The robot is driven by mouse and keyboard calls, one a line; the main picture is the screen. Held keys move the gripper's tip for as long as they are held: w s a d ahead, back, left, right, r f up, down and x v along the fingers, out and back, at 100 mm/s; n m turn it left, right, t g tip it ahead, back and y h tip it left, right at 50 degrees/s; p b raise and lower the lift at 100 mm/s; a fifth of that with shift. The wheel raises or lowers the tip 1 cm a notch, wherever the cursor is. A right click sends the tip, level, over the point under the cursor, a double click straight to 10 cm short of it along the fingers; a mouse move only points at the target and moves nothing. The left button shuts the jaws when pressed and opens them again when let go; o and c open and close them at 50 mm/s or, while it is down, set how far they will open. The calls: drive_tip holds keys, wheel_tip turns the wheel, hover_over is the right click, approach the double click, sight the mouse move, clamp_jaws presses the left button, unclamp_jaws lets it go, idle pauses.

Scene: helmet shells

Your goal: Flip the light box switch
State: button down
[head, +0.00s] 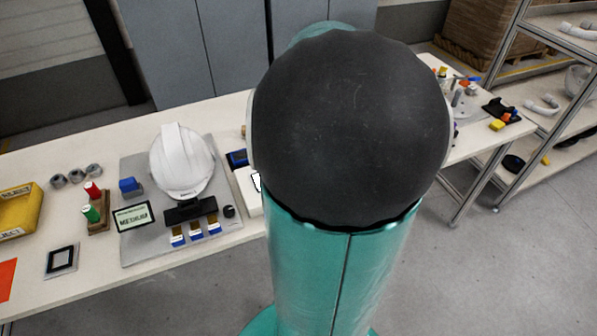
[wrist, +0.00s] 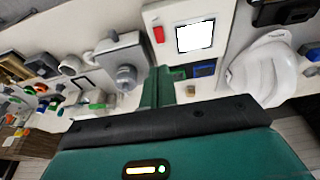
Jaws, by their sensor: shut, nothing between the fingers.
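The light box (wrist: 180,12) is a white box with a bright white panel (wrist: 195,37), in the upper middle of the wrist view. A small red switch (wrist: 158,34) sits on its face, left of the panel. In the head view only the left part of the light box (head: 247,198) shows; my arm hides the rest and the switch. My gripper (wrist: 161,78) shows in the wrist view as dark green fingers, shut and empty, pointing toward the box just below the red switch in the picture. I cannot tell how far apart they are. The head view hides the gripper.
A white helmet shell (head: 182,162) stands on a grey board (head: 135,245) left of the box. A blue item (wrist: 204,69) lies near the fingers. A grey device (wrist: 124,58) stands left of them. A yellow bin (head: 20,212) is at the far left of the table.

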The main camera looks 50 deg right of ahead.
drive_tip(key=x, duration=0.8)
drive_tip(key=s+x, duration=0.1)
drive_tip(key=x, duration=0.3)
drive_tip(key=shift+w+a+f, duration=0.1)
drive_tip(key=shift+a+f, duration=0.1)
drive_tip(key=shift+f, duration=0.85)
drive_tip(key=shift+f, duration=0.25)
drive_tip(key=shift+w+d+r, duration=0.3)
drive_tip(key=shift+w+d, duration=0.05)
drive_tip(key=shift+w, duration=0.2)
